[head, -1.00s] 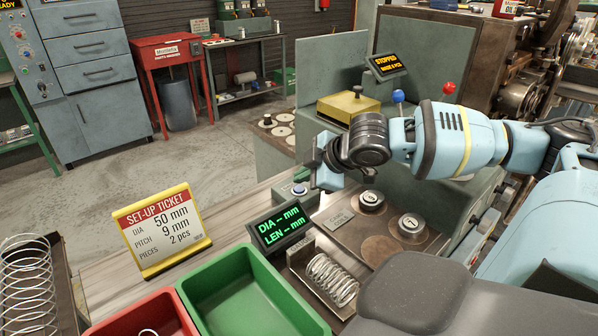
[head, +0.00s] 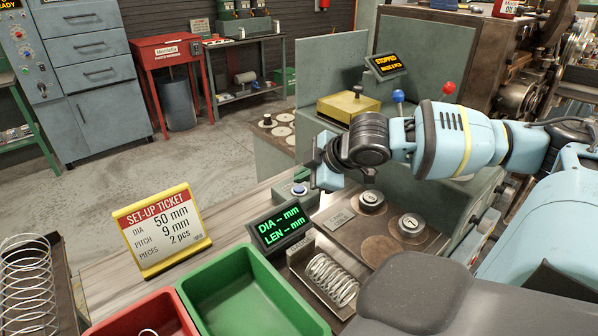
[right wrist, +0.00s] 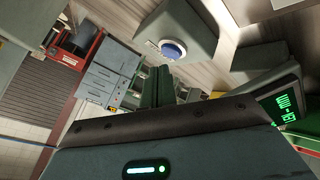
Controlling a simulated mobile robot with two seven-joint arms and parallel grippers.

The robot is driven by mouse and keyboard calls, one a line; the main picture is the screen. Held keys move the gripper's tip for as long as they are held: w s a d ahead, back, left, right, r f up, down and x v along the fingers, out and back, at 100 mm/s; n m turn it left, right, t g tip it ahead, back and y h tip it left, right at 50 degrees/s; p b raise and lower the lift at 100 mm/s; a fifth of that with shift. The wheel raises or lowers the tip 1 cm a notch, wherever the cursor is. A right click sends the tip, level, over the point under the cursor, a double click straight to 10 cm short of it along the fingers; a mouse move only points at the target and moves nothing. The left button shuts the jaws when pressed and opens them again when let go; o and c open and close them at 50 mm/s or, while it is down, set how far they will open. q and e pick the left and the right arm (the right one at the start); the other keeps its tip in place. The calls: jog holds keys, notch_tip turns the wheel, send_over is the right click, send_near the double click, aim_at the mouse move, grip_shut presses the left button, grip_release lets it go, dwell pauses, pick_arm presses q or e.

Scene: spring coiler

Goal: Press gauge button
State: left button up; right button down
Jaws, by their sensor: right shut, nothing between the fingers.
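The gauge button (head: 299,189) is a blue cap on a small grey box beside the gauge display. It also shows in the right wrist view (right wrist: 173,50), beyond my gripper's fingers and apart from them. The gauge display (head: 280,226) reads "DIA -- mm, LEN -- mm" in green. A coiled spring (head: 331,279) lies in the gauge tray (head: 300,255) in front of it. My right gripper (head: 322,160) is shut and empty, just above and slightly right of the button in the head view. Its fingers (right wrist: 163,88) show in the right wrist view. My left gripper is out of view.
A yellow-framed set-up ticket (head: 162,230) stands left of the display. A green bin (head: 245,300) and a red bin (head: 150,318) sit in front. Round knobs (head: 371,201) stand right of the button. A status screen (head: 387,65) reads "STOPPED".

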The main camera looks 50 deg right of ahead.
aim_at(303, 190)
jog(key=shift+f, duration=0.85)
dwell(1.2)
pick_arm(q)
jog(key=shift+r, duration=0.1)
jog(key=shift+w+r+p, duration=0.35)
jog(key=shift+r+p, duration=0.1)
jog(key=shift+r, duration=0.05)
pick_arm(e)
jog(key=shift+r, duration=0.8)
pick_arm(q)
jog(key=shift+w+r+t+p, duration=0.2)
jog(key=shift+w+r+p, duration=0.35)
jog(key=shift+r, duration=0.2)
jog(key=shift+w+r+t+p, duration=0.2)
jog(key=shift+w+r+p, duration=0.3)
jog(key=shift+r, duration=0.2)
pick_arm(e)
jog(key=shift+r, duration=2.5)
